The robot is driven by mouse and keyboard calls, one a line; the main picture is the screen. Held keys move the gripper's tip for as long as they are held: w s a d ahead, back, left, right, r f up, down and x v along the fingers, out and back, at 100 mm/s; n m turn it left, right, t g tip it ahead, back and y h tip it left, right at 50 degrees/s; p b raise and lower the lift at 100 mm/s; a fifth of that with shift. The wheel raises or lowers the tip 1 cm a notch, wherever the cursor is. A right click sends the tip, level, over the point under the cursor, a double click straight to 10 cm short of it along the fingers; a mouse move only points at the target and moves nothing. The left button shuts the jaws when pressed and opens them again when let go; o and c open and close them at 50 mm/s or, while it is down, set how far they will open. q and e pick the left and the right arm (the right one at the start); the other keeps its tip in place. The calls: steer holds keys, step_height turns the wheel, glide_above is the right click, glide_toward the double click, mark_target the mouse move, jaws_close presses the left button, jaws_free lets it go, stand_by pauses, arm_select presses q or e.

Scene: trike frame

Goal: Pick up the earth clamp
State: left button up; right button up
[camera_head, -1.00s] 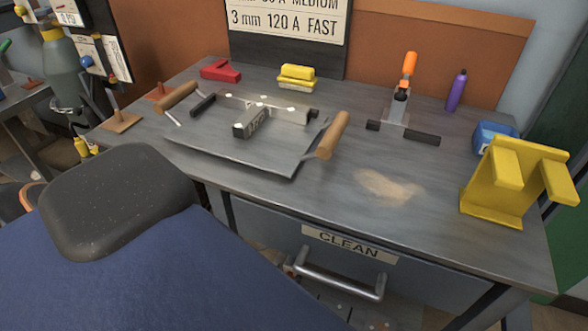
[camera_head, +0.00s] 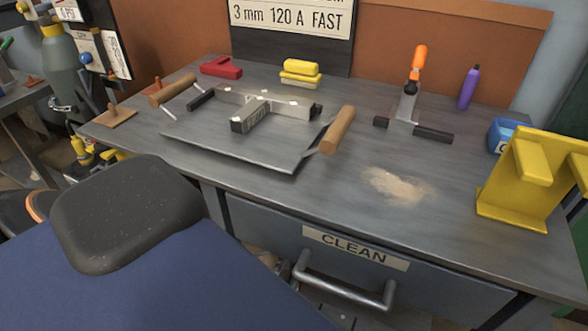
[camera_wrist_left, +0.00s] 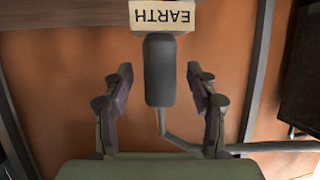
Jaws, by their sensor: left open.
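In the left wrist view a dark grey rounded piece (camera_wrist_left: 159,70), which looks like the earth clamp's handle, hangs below a cream block labelled EARTH (camera_wrist_left: 161,16), with the lettering upside down. My left gripper (camera_wrist_left: 160,90) is open, its two fingers on either side of the dark piece, with gaps on both sides. The clamp's jaws cannot be made out. Neither gripper shows in the head view, and no EARTH label shows there.
A grey workbench (camera_head: 440,190) carries a metal tray with wooden handles (camera_head: 230,150), a yellow stand (camera_head: 525,185), an orange-handled clamp (camera_head: 417,62) and a purple bottle (camera_head: 469,88). An orange-brown wall (camera_wrist_left: 70,90) and a grey bent rod (camera_wrist_left: 190,145) show in the wrist view.

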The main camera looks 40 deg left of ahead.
arm_select(q)
steer(key=shift+w+a, duration=0.2)
steer(key=shift+w, duration=0.15)
steer(key=shift+c, duration=0.4)
steer(key=c, duration=1.1)
jaws_close()
